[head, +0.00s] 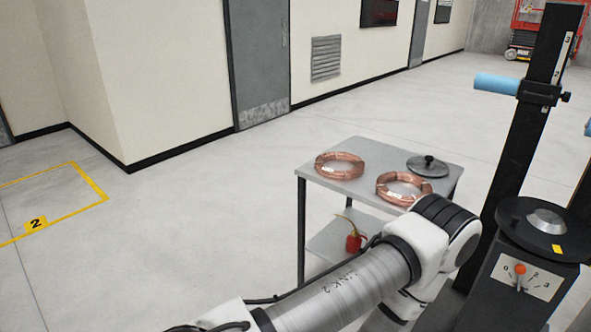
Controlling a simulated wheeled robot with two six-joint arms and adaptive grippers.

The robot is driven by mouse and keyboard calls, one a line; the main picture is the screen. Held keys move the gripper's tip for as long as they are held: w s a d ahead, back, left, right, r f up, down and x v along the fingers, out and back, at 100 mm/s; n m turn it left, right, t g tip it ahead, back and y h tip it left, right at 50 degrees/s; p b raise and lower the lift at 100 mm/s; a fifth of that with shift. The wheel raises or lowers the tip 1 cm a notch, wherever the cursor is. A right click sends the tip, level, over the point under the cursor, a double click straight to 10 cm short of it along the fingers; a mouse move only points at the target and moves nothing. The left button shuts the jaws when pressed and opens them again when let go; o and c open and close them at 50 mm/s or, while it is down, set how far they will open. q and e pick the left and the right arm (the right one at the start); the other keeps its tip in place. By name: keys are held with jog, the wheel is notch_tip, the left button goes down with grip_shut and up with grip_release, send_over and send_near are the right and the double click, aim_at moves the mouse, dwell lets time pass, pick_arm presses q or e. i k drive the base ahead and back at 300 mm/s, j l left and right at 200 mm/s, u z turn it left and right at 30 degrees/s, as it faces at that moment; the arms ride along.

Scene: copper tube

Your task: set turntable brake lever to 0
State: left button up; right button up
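The turntable brake lever has an orange knob (520,269) in front of a pale dial plate (526,279) on the dark machine base. The plate shows a 0 at its left and a 3 at its right. The knob stands roughly upright, to the right of the 0; the mark behind it is hidden, so I cannot tell the exact setting. Above it is the round black turntable (513,228) with a metal hub and a yellow mark. One of my arms reaches in from the bottom, its wrist left of the machine. Neither gripper shows.
A grey cart (327,179) behind my arm carries two copper coils (340,166) (388,188) and a dark disc with a knob (427,164). A red object (353,243) is on its lower shelf. A black post (525,110) with a blue roller (496,84) rises behind the turntable. Floor at left is clear.

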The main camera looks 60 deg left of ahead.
aim_at(520, 270)
jog(key=j+u, duration=0.4)
jog(key=i+j+u, duration=0.1)
jog(key=j+u, duration=0.3)
jog(key=i+j+u, duration=0.15)
jog(key=j+u, duration=0.25)
jog(key=z, duration=1.2)
jog(key=i+z, duration=0.3)
jog(key=z, duration=0.2)
jog(key=i+j+z, duration=0.1)
jog(key=i+z, duration=0.25)
jog(key=z, duration=0.15)
